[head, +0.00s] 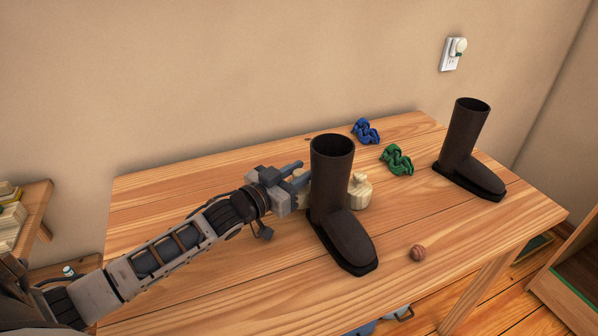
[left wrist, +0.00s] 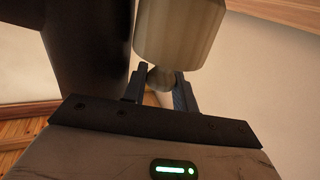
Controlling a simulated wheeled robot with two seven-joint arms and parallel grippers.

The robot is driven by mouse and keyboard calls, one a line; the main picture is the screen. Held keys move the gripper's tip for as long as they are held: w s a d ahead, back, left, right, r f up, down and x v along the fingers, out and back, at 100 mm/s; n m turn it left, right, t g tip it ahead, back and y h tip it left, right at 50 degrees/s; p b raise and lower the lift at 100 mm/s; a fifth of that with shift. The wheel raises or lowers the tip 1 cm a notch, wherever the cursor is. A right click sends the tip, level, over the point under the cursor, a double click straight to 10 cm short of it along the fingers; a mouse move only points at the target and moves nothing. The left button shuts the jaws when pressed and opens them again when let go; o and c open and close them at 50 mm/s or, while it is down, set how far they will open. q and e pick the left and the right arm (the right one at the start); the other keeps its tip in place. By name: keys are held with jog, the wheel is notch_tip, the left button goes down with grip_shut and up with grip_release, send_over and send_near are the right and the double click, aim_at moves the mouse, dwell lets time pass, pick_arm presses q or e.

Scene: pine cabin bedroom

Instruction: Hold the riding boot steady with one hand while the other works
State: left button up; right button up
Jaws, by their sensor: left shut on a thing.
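A dark brown riding boot (head: 330,205) stands upright on the wooden table, toe toward the front right; its dark shaft fills the left of the left wrist view (left wrist: 92,45). A matching boot (head: 466,150) stands at the table's right. A pale, rounded wooden piece with a small knob (head: 360,192) shows just behind the near boot, which partly hides it. My left gripper (head: 303,178) reaches in at the near boot's left side. In the left wrist view its fingers (left wrist: 160,88) are closed around the knob of a pale, round-bodied piece (left wrist: 178,32), beside the boot shaft. My right gripper is out of view.
A green twisted bundle (head: 397,160) and a blue one (head: 366,131) lie towards the back of the table (head: 160,200). A small brown ball (head: 417,253) lies right of the near boot's toe. The table's left part is bare.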

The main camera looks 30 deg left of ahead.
pick_arm(q)
jog(key=shift+f, duration=0.25)
jog(key=o, duration=0.7)
jog(key=shift+c, duration=0.2)
jog(key=shift+o, duration=0.7)
jog(key=shift+s+f, duration=0.1)
jog(key=shift+f, duration=0.1)
jog(key=shift+d, duration=0.1)
jog(key=shift+r+p, duration=0.35)
jog(key=shift+r, duration=0.25)
jog(key=v, duration=1.1)
jog(key=shift+s+r, duration=0.35)
